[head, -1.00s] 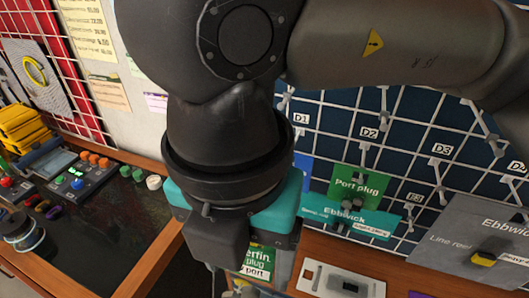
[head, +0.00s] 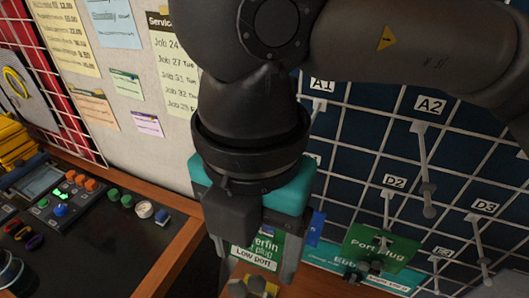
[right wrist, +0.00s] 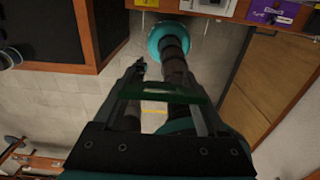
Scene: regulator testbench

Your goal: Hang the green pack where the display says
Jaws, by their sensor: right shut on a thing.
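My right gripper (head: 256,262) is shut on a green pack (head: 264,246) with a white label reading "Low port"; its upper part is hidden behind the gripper. In the right wrist view the pack shows as a dark green strip (right wrist: 160,92) between the fingers. The gripper is in front of the dark grid panel (head: 370,120), left of its hooks. Tags A1 (head: 322,85), A2 (head: 430,104), D2 (head: 394,182) and D3 (head: 484,206) show. A small grey screen (head: 40,182) is at the left, its content unreadable. My left gripper is out of view.
A green "Port plug" pack (head: 384,246) hangs at the lower right, with a teal pack (head: 345,268) beside it. The A2 hook (head: 424,165) looks empty. A button console (head: 72,200) stands at the left. Notes (head: 172,55) cover the pale board.

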